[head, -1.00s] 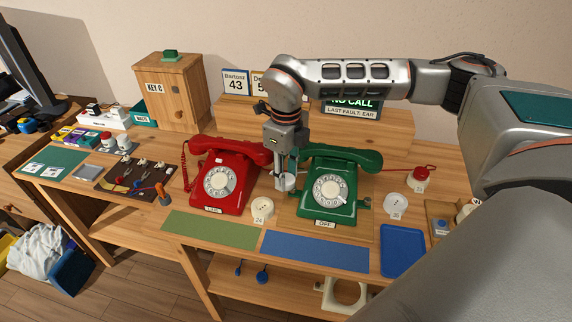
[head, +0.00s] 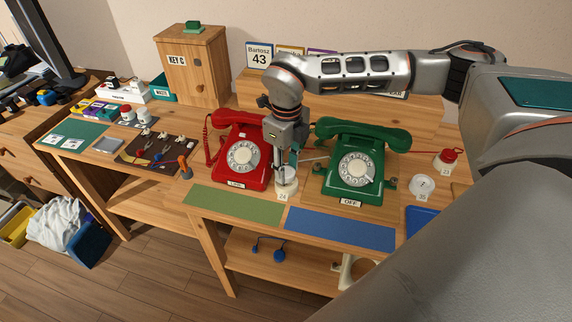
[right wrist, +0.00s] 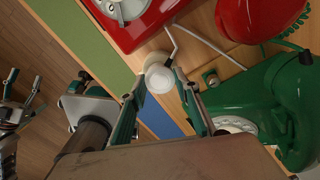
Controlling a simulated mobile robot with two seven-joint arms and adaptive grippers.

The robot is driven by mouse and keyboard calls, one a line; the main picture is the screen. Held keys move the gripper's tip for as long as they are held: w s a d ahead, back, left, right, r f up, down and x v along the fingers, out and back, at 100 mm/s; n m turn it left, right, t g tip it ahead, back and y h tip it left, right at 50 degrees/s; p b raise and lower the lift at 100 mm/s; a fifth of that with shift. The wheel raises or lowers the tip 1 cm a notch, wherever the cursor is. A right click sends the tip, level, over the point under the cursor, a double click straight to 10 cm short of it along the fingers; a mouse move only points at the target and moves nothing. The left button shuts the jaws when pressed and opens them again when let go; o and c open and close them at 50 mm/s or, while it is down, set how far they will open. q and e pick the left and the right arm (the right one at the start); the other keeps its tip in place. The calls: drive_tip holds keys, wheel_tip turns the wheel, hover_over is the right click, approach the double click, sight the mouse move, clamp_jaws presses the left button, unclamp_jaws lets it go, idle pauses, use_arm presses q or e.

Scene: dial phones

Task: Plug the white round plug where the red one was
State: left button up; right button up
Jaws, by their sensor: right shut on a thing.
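My right gripper (head: 286,163) is shut on the white round plug (head: 286,177) between the red and green phones. The plug is over the cream round socket marked 24 (head: 283,189) and hides most of it; I cannot tell whether it is seated. In the right wrist view, the white plug (right wrist: 159,79) sits between the fingertips, with the cream socket's rim (right wrist: 155,59) behind it. A red plug (head: 447,156) stands at the spot marked 23, right of the green phone. My left gripper (right wrist: 20,100) shows at the left edge of the right wrist view, its fingers apart.
The red phone (head: 242,154) and green phone (head: 354,170) stand close on both sides. A white round piece marked 35 (head: 421,185) is at the right. Green (head: 233,206) and blue (head: 340,229) mats lie clear in front.

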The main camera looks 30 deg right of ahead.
drive_tip(key=shift+p, duration=0.8)
idle(1.9)
drive_tip(key=shift+f, duration=0.8)
idle(0.3)
drive_tip(key=o, duration=1.1)
drive_tip(key=shift+c, duration=0.2)
wheel_tip(320, 180, up, 12)
